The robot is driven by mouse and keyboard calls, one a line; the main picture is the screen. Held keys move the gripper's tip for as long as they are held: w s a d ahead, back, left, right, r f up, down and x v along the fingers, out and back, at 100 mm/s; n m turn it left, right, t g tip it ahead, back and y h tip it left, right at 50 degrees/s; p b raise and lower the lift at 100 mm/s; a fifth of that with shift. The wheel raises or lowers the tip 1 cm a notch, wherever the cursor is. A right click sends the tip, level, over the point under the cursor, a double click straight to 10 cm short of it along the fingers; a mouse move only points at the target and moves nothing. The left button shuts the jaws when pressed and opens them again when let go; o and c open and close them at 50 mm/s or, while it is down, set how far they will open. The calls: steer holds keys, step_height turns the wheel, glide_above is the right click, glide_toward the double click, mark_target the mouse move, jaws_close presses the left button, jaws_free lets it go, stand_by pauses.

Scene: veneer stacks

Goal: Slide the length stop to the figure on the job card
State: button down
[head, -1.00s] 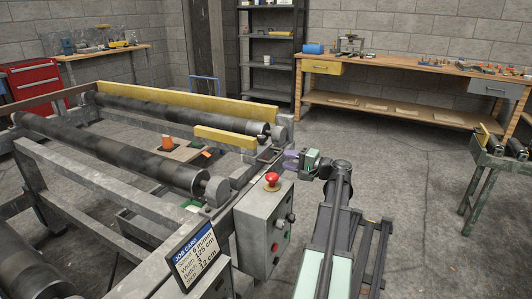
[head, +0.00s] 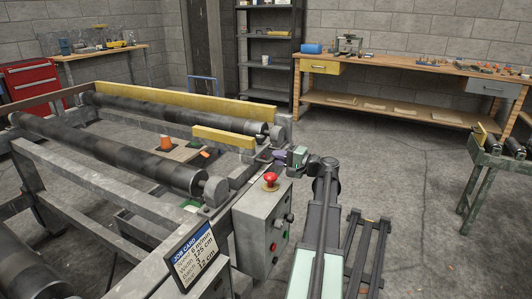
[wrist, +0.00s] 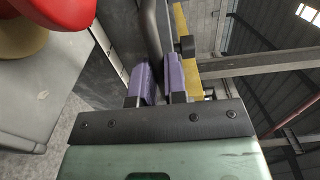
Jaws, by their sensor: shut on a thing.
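My gripper (head: 278,156) is at the near right end of the roller frame, just beyond the control box. In the wrist view its purple fingers (wrist: 159,84) are shut on a dark upright bar (wrist: 152,35), which looks like a handle. I cannot tell how the bar joins the length stop. A short yellow board (head: 223,138) lies in front of the long yellow fence, near the bar; its strip also shows in the wrist view (wrist: 187,70). The job card (head: 193,252) hangs on the near frame; its bottom line appears to read 12 cm.
The grey control box (head: 262,228) with a red mushroom button (head: 270,180) stands close below my gripper; the button also looms in the wrist view (wrist: 45,25). Dark rollers (head: 120,153) lie left. A green stand (head: 495,163) is at right, with open floor between.

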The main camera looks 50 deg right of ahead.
mark_target(270, 172)
steer(key=shift+a, duration=0.1)
steer(key=shift+s+a, duration=0.25)
steer(key=shift+a, duration=0.75)
steer(key=shift+s+a, duration=0.25)
steer(key=shift+a, duration=0.7)
steer(key=shift+s+a+f, duration=0.2)
steer(key=shift+a, duration=0.5)
steer(key=shift+s+a+f, duration=0.2)
steer(key=shift+a, duration=0.5)
steer(key=c, duration=1.6)
jaws_free()
steer(key=shift+s+a+r, duration=0.1)
steer(key=shift+a+r, duration=0.1)
steer(key=shift+a, duration=0.3)
steer(key=shift+s+a+r, duration=0.1)
steer(key=shift+a+r, duration=0.1)
steer(key=shift+a, duration=0.25)
steer(key=o, duration=0.3)
steer(key=shift+w+d+f, duration=0.15)
steer(key=shift+d, duration=0.1)
steer(key=shift+o, duration=0.7)
steer(key=shift+d, duration=0.4)
